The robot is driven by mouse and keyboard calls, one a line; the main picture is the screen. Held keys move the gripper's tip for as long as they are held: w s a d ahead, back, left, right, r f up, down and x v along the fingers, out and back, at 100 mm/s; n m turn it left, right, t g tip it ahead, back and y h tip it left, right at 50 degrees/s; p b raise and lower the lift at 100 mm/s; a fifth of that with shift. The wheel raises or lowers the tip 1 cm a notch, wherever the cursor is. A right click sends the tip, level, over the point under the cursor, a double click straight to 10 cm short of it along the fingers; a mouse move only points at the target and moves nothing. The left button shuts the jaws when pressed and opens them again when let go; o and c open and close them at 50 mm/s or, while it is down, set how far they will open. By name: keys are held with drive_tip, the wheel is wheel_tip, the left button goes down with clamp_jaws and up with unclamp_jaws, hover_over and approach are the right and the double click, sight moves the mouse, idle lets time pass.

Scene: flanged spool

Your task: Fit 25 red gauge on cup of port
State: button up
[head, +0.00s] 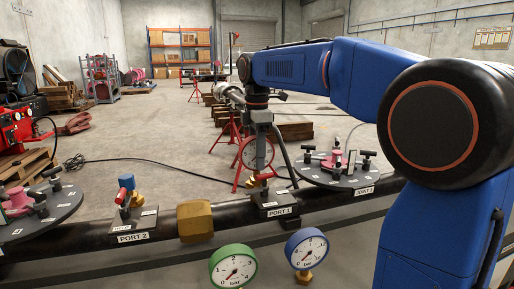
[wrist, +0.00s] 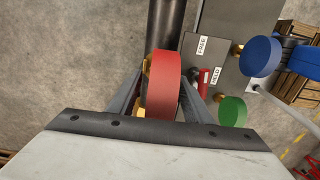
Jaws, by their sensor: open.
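The red gauge (head: 258,153) stands upright with its dial facing the head camera, directly above the port 1 block (head: 277,212). My gripper (head: 263,138) points down around it, jaws open. In the wrist view the red gauge (wrist: 164,85) lies between the two fingers of my gripper (wrist: 160,92). The cup of port 1 is mostly hidden, so I cannot tell whether the gauge's stem is seated in it. A red handle (wrist: 203,80) sits beside the gauge, near the FREE and HELD labels.
A green gauge (head: 233,267) and a blue gauge (head: 307,248) stand in front. A round clamp plate (head: 337,172) lies right.

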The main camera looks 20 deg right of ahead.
wheel_tip(320, 180, up, 17)
drive_tip(key=shift+r, duration=0.15)
idle(0.5)
